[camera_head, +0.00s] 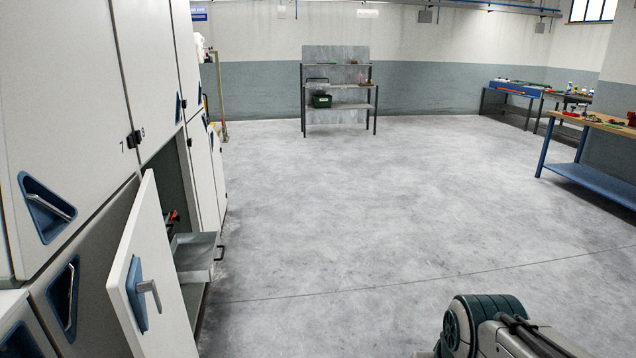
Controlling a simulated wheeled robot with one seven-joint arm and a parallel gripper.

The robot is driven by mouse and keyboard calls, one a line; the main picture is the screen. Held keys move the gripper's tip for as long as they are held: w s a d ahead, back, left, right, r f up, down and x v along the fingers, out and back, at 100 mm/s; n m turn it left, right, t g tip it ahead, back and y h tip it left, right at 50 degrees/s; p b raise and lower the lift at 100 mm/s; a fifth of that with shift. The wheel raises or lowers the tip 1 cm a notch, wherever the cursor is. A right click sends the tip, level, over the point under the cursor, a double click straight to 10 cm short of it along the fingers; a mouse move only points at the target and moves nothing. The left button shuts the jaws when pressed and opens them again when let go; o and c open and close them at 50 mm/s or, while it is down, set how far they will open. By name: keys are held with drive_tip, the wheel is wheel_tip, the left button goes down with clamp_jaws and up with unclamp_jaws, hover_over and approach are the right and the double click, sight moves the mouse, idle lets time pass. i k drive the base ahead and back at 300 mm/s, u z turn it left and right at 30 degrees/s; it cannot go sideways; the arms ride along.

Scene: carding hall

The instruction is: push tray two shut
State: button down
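A grey metal tray (194,256) sticks out of an open compartment in the white cabinet wall at the left. It has a small dark handle (221,253) on its front end. I cannot read a number on it, so I cannot tell whether it is tray two. Something red and black shows just above and behind it. An open white cabinet door (158,280) with a blue recessed latch stands in front of the compartment and hides part of the tray. My arm shows at the bottom right, apart from the tray; my gripper is not in view.
Closed cabinet doors (65,110) line the left side, marked 7 and 8 near a hinge. The grey floor (370,220) is wide and clear. A shelf rack (338,85) stands at the back, and a workbench (597,125) at the right.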

sight(195, 256)
drive_tip(key=u, duration=0.15)
drive_tip(key=i, duration=1.55)
drive_tip(key=u, duration=0.85)
drive_tip(key=i, duration=1.55)
drive_tip(key=u, duration=0.65)
